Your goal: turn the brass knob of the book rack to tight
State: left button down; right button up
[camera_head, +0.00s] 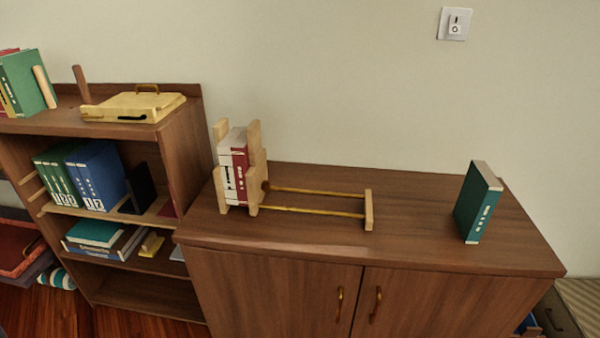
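The book rack (368,210) stands on top of the low brown cabinet. It has pale wooden end pieces and two brass rods (315,191) running to the right. White and red books (240,172) stand upright between the wooden plates at its left end. A small dark brass-brown spot (266,186), which may be the knob, shows beside the plate where the back rod begins. It is too small to tell how it is turned. Neither of my grippers is in view.
A green book (477,204) stands alone at the right of the cabinet top (420,240). The top is clear between it and the rack. A bookshelf (185,150) with books and a yellow box (135,107) adjoins on the left.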

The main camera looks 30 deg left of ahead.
aim_at(265, 185)
jog(key=i, duration=0.5)
jog(key=u, duration=1.1)
